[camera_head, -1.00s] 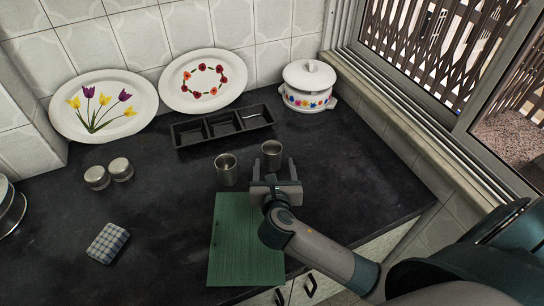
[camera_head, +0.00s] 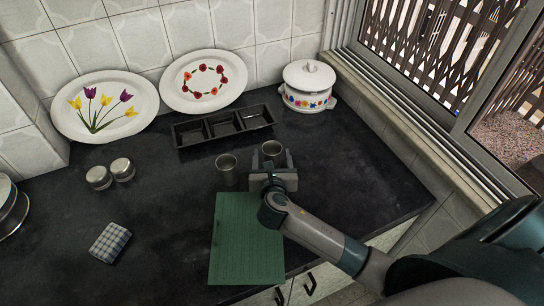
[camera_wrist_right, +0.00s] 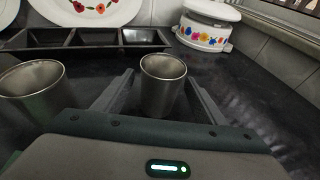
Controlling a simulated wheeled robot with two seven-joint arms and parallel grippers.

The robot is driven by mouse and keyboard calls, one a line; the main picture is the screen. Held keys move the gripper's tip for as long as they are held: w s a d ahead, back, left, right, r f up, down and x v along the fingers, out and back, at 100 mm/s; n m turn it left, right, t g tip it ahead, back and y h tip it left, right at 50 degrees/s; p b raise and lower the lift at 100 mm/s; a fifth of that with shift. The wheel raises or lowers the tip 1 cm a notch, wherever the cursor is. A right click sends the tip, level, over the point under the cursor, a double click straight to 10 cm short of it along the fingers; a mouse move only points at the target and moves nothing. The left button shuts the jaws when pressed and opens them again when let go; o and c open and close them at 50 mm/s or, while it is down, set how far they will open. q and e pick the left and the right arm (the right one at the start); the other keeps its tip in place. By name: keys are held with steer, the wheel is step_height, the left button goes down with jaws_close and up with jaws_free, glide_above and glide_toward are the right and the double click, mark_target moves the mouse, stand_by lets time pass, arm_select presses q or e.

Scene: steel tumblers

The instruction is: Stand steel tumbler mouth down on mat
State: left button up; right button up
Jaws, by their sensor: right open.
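Two steel tumblers stand upright, mouth up, on the dark counter behind the green mat (camera_head: 246,245). The right tumbler (camera_head: 271,149) is between the open fingers of my right gripper (camera_head: 271,160). In the right wrist view this tumbler (camera_wrist_right: 162,84) stands between the two fingers, with a gap on each side. The left tumbler (camera_head: 227,169) stands just left of the gripper, near the mat's far edge; it also shows in the right wrist view (camera_wrist_right: 32,88). The mat is bare. My left gripper is out of view.
A black three-part tray (camera_head: 222,126) lies behind the tumblers. A lidded white pot (camera_head: 308,88) stands at the back right by the window ledge. Two small lidded jars (camera_head: 110,174) and a folded checked cloth (camera_head: 110,243) are at the left. Two plates (camera_head: 203,80) lean on the wall.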

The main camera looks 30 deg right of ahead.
steer(key=shift+w+d+f, duration=0.15)
steer(key=shift+w+d, duration=0.05)
steer(key=shift+w, duration=0.2)
steer(key=c, duration=1.1)
steer(key=shift+c, duration=0.2)
